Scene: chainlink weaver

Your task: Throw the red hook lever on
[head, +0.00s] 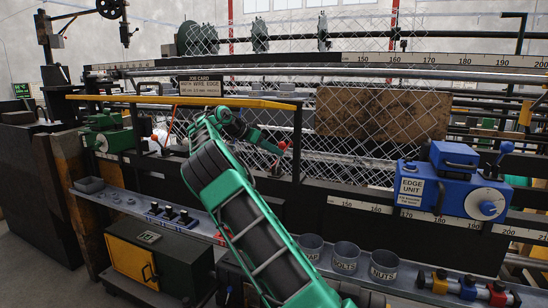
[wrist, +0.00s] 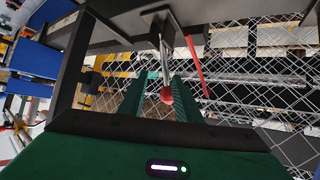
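A red ball knob (head: 283,145) on a short lever stands at the bench's back rail in the head view, just beyond the end of my arm. In the wrist view a red ball knob (wrist: 166,96) on a metal rod lies between my gripper's two green fingers (wrist: 160,98). The fingers are apart, with gaps beside the knob, and do not appear to grip it. In the head view my gripper (head: 272,147) is by the red knob, its fingers small and partly hidden.
Chain-link mesh (head: 300,110) hangs behind the rail. A blue edge unit (head: 450,188) sits at the right. Labelled cups (head: 346,259) stand in front. Another red knob (head: 155,138) is at the left.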

